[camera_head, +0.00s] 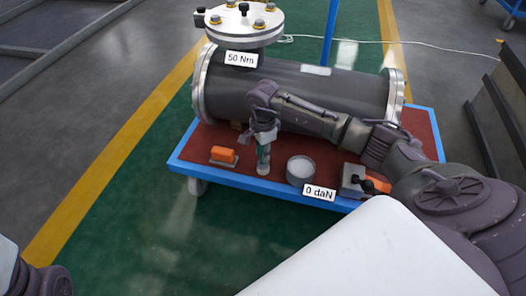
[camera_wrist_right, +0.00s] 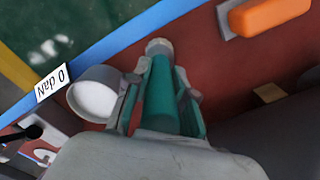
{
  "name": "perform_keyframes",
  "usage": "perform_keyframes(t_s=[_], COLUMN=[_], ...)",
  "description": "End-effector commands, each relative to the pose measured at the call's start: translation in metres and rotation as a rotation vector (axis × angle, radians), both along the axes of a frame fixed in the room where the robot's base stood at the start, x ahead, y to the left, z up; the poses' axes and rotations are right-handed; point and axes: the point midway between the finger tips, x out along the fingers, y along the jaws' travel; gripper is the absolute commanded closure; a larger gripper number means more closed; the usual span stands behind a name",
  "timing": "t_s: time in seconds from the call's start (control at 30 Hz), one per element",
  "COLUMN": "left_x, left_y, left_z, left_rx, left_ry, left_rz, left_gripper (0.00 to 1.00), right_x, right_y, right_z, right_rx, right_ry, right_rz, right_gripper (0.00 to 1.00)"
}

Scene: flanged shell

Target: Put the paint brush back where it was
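The paint brush (camera_head: 263,158) stands roughly upright near the front edge of the cart, its pale tip pointing down. In the right wrist view the brush (camera_wrist_right: 161,95) shows a teal body and a whitish tip between the fingers. My right gripper (camera_head: 263,144) points down from above, with a finger on each side of the brush and apparently shut on it. I cannot tell whether the tip touches the cart top. A grey round pot (camera_head: 301,170) with white content stands just right of the brush; it also shows in the wrist view (camera_wrist_right: 93,98). My left gripper is not in view.
The cart's red top (camera_head: 196,146) has a raised blue rim (camera_head: 232,179). A flanged shell (camera_head: 300,90) lies behind. An orange block (camera_head: 222,155) is left of the brush; a grey device (camera_head: 352,180) with a black knob is right of the pot. A round flange cover (camera_head: 244,28) sits above.

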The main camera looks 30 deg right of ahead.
Motion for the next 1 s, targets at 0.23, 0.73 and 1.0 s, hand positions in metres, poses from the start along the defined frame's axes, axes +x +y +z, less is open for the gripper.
perform_keyframes(t_s=[0.23, 0.73, 1.0], left_x=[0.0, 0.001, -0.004], left_y=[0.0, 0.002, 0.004], left_z=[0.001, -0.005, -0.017], left_rx=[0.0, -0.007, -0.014], left_ry=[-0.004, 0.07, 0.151], left_rz=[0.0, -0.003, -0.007], left_gripper=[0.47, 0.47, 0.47], right_x=[0.0, 0.001, 0.0], right_y=[0.0, -0.001, -0.001], right_z=[0.0, 0.046, 0.101], right_rx=[0.0, -0.001, -0.001], right_ry=[0.0, -0.003, -0.002], right_rz=[0.0, 0.0, 0.0], right_gripper=[0.51, 0.51, 0.51])
